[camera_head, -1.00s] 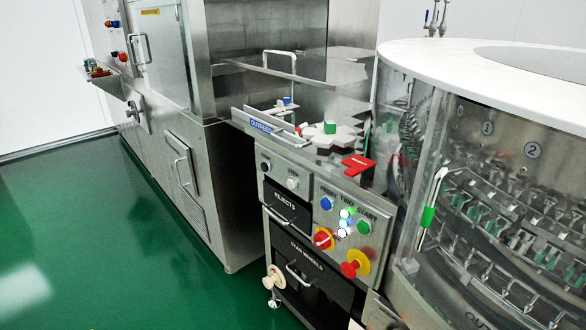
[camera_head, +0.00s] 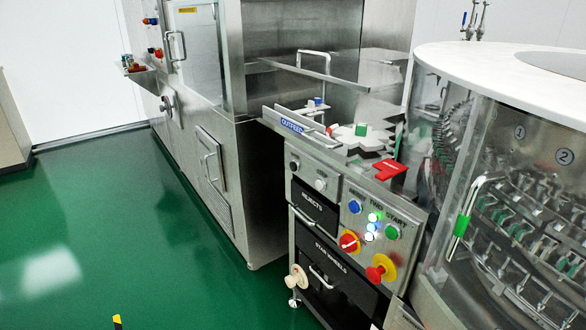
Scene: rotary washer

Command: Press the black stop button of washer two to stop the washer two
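The control panel lettered TWO (camera_head: 345,218) stands in the middle, left of the round washer. It carries a blue button (camera_head: 355,206), a green button (camera_head: 392,232) under START, lit white lamps (camera_head: 372,226), a red-and-yellow switch (camera_head: 349,242) and a red mushroom button on yellow (camera_head: 380,268). To its left, a smaller panel holds a dark round button (camera_head: 294,164) and a pale one (camera_head: 320,184); their labels are too small to read. The round washer (camera_head: 520,200), with glass sides and a white top, fills the right. Neither gripper can be made out.
A steel cabinet (camera_head: 225,160) stands left of the panel. Green floor (camera_head: 130,230) is open at the left and front. A beige block (camera_head: 10,140) is at the left edge. A small yellow-and-black piece (camera_head: 117,321) at the bottom edge is unclear.

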